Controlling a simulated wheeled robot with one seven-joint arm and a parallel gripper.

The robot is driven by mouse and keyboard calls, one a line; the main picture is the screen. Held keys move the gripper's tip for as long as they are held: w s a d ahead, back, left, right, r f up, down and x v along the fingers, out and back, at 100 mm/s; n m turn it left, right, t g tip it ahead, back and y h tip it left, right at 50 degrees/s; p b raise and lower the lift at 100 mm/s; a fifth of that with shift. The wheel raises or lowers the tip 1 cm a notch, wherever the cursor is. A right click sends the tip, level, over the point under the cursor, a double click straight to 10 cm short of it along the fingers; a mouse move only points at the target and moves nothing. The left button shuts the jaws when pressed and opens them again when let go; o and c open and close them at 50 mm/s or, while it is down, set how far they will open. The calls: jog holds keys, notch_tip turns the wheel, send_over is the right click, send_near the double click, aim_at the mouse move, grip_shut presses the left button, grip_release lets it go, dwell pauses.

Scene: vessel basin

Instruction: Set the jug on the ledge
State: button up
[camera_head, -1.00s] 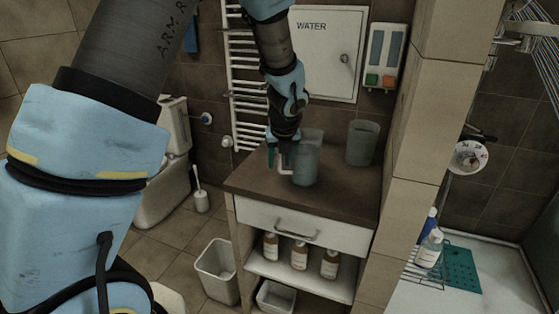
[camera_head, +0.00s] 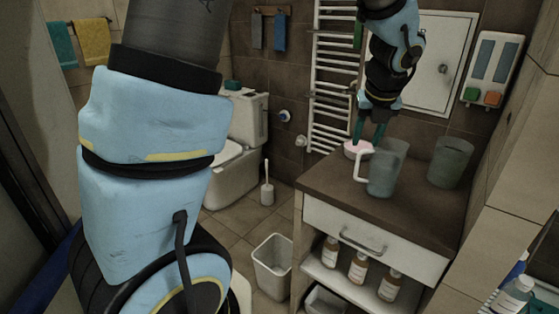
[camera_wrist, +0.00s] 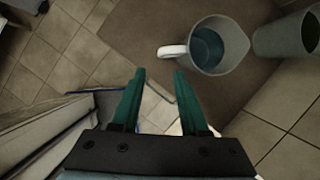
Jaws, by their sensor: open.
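The jug (camera_head: 383,176) is grey-blue, with a white handle (camera_head: 361,166) on its left side. It stands upright on the brown cabinet top (camera_head: 405,209). The wrist view looks into the jug (camera_wrist: 222,61), which has a teal-coloured inside, with its handle pointing left. My gripper (camera_head: 368,133) has green fingers and is above and behind the jug's handle side. In the wrist view my gripper (camera_wrist: 159,75) is open and empty, with its fingers apart and clear of the handle. I cannot tell which surface is the ledge.
A second grey vessel (camera_head: 450,163) stands to the right of the jug. A pinkish object (camera_head: 358,149) shows below my fingertips. A heated rail (camera_head: 333,85) and tiled wall are behind. A bin (camera_head: 272,265) stands on the floor left of the cabinet.

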jog(key=s+a+f+m+g, duration=0.1)
jog(key=s+a+m, duration=0.1)
jog(key=a+m, duration=0.8)
jog(key=s+a+f+m+g, duration=0.1)
jog(key=s+a+f+m, duration=0.1)
jog(key=a+m, duration=0.9)
jog(key=s+a+f+m+g, duration=0.1)
jog(key=s+a+f+m, duration=0.1)
jog(key=a+m, duration=0.8)
jog(key=m, duration=0.4)
jog(key=shift+s+a+f+y, duration=0.15)
jog(key=shift+a+f+y, duration=0.05)
jog(key=shift+a+y, duration=0.1)
jog(key=shift+m, duration=0.3)
jog(key=shift+c, duration=0.3)
